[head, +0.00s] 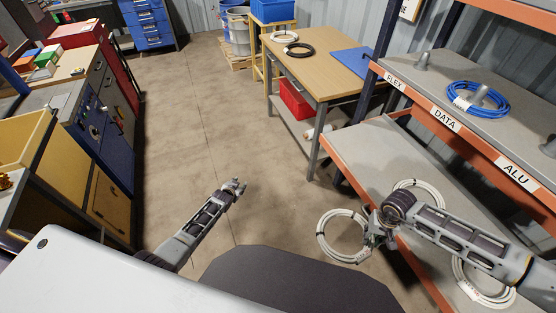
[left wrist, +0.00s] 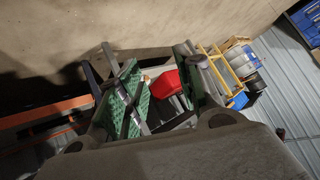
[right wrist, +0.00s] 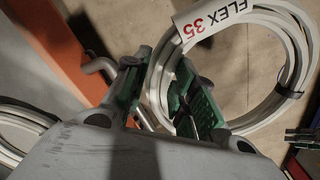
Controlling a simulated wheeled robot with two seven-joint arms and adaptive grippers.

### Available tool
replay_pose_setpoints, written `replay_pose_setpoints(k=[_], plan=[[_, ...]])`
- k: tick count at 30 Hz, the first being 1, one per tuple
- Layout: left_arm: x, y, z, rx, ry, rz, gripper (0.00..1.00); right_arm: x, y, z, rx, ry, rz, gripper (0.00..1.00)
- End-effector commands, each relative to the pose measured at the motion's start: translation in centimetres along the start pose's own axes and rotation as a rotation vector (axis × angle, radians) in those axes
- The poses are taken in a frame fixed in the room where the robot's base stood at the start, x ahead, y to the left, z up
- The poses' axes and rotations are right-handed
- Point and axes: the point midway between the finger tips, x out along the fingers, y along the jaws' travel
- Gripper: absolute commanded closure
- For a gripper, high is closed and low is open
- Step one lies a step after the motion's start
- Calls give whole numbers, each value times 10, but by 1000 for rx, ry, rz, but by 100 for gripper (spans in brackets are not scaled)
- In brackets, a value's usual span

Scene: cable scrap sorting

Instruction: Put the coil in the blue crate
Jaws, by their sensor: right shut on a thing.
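The white coil (head: 321,243) with a FLEX 35 label hangs from my right gripper (head: 377,236), out past the front edge of the rack's lower shelf. In the right wrist view, the coil (right wrist: 294,50) passes between the jaws, which are shut on its near side. The blue crate (head: 273,11) stands on a wooden stand at the far back, well away from both grippers. Its inside is hidden. My left gripper (head: 235,186) is over bare floor in the head view. In the left wrist view its fingers (left wrist: 160,78) are apart with nothing held.
The rack (head: 438,118) at right holds a blue coil (head: 505,101) and more white coils (head: 428,184) below. A workbench (head: 332,68) with white and black coils stands between rack and crate. A red bin (head: 296,100) sits beneath it. The central floor (head: 195,120) is clear.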

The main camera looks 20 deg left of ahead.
Motion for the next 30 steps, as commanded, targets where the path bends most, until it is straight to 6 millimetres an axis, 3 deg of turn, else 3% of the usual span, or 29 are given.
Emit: replay_pose_setpoints(k=[3, 14, 30], plan=[[-5, 16, 45, -1, -59, 18, 65, 0, 0, 0, -2, 1, -1, 100], [-34, 59, 173, -1, -229, 66, 65, 0, 0, 0, -4, 1, -1, 100], [-117, 120, 353, 3, -483, 138, 65, 0, 0, 0, -3, 1, -1, 100]])
